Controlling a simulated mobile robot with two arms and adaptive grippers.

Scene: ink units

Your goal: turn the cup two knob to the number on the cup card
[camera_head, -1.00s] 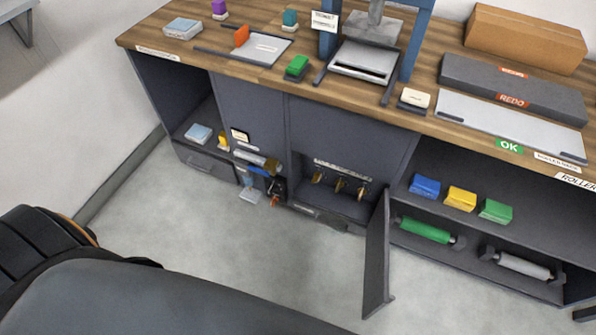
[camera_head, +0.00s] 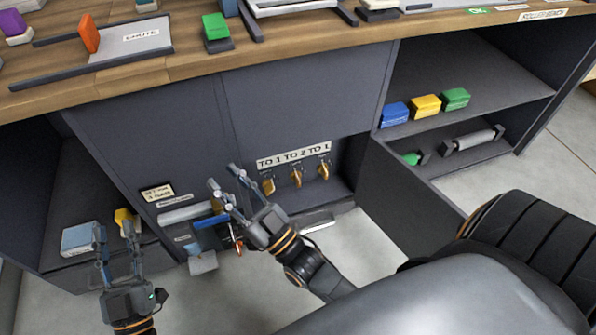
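Three brass knobs sit in a row in the open compartment under a white label strip (camera_head: 293,154), which seems to read "TO 1 TO 2 TO L". The middle knob (camera_head: 296,178) is under the "2"; its exact setting is too small to read. A small cream card (camera_head: 157,193) stands on the cabinet front to the left; its lettering is too small to read surely. My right gripper (camera_head: 223,177) is open and empty, left of the left knob (camera_head: 268,186) and apart from it. My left gripper (camera_head: 114,228) is open in front of the left shelf.
An open door (camera_head: 410,190) stands out right of the knobs. A light-blue box (camera_head: 80,239) and a yellow item (camera_head: 123,216) are by my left gripper. Blue and grey items (camera_head: 210,228) hang below the card. Blue, yellow and green blocks (camera_head: 425,106) sit on the right shelf.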

